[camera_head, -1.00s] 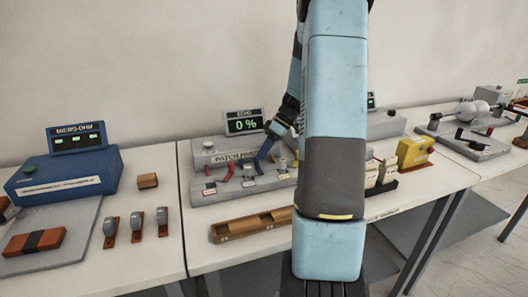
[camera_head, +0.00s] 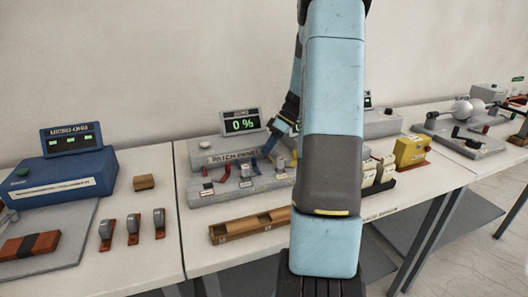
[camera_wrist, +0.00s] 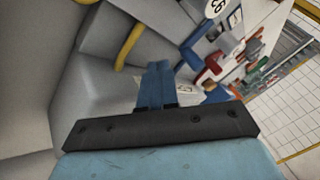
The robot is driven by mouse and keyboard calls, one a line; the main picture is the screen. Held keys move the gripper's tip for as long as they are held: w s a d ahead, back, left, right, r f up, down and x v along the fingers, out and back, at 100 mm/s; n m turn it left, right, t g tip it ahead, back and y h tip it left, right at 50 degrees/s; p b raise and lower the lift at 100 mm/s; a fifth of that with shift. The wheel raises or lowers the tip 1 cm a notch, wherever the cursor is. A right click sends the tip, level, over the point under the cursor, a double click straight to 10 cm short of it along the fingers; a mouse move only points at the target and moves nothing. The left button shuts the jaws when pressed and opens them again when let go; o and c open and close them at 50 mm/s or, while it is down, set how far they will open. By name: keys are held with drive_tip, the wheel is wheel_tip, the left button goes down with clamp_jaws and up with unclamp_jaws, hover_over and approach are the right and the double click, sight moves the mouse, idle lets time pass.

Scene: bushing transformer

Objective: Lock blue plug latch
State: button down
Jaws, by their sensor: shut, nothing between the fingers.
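The grey patch panel (camera_head: 228,183) stands on the middle table, with red, blue and yellow cables and several grey latches along its front. My gripper (camera_head: 267,151) is low over the panel's right part, in front of the box behind it. In the wrist view, my gripper's blue fingers (camera_wrist: 157,68) are pressed together and empty. A blue part (camera_wrist: 190,55), perhaps the blue plug or its cable, lies just right of the fingertips with a visible gap in the picture. Its latch cannot be clearly made out.
A yellow cable (camera_wrist: 128,42) arches left of the fingertips, and red parts (camera_wrist: 211,62) lie to the right. A wooden tray (camera_head: 228,233) lies in front of the panel. A yellow box (camera_head: 411,152) stands farther right.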

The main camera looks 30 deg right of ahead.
drive_tip(key=v, duration=1)
drive_tip(key=shift+d, duration=0.35)
drive_tip(key=shift+a+r, duration=0.1)
drive_tip(key=s+a+r+m+h, duration=0.2)
drive_tip(key=s+a+r, duration=0.3)
drive_tip(key=a, duration=0.4)
drive_tip(key=s+a+r+m+h, duration=0.25)
drive_tip(key=s+a+r, duration=0.2)
drive_tip(key=a, duration=0.45)
drive_tip(key=s+a+m+t+h, duration=0.1)
drive_tip(key=s+a+m+t, duration=0.1)
drive_tip(key=s+a, duration=0.2)
drive_tip(key=s+a+r+m+t+h, duration=0.1)
drive_tip(key=s+a, duration=0.4)
drive_tip(key=s, duration=0.6)
drive_tip(key=shift+r+m+t+h, duration=0.25)
drive_tip(key=shift+m+t+h, duration=0.2)
drive_tip(key=shift+t, duration=0.55)
